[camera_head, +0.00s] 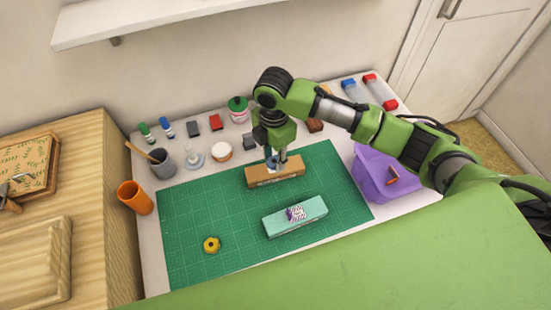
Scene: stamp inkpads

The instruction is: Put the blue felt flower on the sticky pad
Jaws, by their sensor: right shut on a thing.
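My right gripper (276,159) points down over the back middle of the green mat. It is shut on a small blue thing, the blue felt flower (272,163), mostly hidden by the fingers. The flower is at the top of a brown block (275,177); I cannot tell if they touch. A teal block (315,207) with a purple and white patterned patch lies in front, nearer me. I cannot tell for sure which thing is the sticky pad. A yellow flower-shaped piece (211,245) lies on the mat at the left. My left gripper is not in view.
The green cutting mat (190,215) covers most of the white table. An orange cup (135,197), a grey cup (162,164) and several small jars and inkpads line the left and back. A purple bin (370,170) stands right. The front left of the mat is mostly clear.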

